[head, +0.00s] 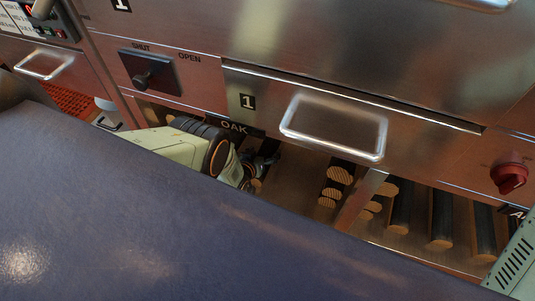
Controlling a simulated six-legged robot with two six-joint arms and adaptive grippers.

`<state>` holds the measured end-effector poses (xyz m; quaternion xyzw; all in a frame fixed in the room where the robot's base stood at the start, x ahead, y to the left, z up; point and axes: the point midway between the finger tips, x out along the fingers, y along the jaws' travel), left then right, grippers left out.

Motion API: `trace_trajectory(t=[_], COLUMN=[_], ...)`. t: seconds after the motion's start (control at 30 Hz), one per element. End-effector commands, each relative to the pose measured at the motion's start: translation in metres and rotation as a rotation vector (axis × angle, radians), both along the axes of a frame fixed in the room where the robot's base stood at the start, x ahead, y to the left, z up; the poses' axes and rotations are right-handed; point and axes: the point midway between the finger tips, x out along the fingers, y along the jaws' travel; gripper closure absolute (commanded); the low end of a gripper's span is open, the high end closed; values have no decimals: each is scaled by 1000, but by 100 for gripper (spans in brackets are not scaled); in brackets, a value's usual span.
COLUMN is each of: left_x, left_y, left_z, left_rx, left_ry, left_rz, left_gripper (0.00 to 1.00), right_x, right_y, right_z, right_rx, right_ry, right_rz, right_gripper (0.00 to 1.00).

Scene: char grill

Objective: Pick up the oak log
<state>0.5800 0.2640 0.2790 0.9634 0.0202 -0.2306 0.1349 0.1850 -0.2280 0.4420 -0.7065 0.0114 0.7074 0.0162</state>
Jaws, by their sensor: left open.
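An OAK label (234,127) sits on the edge above the left bay of a low wood shelf (300,165). Cut logs with pale round ends (340,175) lie in this bay, to the right of my gripper. My left gripper (265,163) reaches into the bay just below and right of the label. Its dark fingers are open. A pale log end (256,185) shows right by the fingers; I cannot tell whether they touch it. My arm and the dark blue surface in front hide part of the bay. My right gripper is not in view.
A metal divider (361,198) separates the bay from a right bay with dark-barked logs (441,218). Above hangs a steel drawer front with a bar handle (335,128). A red knob (509,176) is at right, a SHUT/OPEN lever (150,75) at left.

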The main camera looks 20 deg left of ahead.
Motion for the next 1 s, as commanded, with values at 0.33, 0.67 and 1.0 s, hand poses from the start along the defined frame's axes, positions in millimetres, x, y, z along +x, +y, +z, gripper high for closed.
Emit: trace_trajectory(t=[0.33,0.67,1.0], left_x=[3,5,6], left_y=[-2,-2,0], left_z=[0,-1,-1], left_rx=[0,0,0], left_ry=[-1,-1,-1], left_rz=[4,2,0], left_gripper=[14,42,71], right_x=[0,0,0], right_y=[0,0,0], right_z=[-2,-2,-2], right_rx=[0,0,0], right_ry=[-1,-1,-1], right_rz=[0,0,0], right_gripper=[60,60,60])
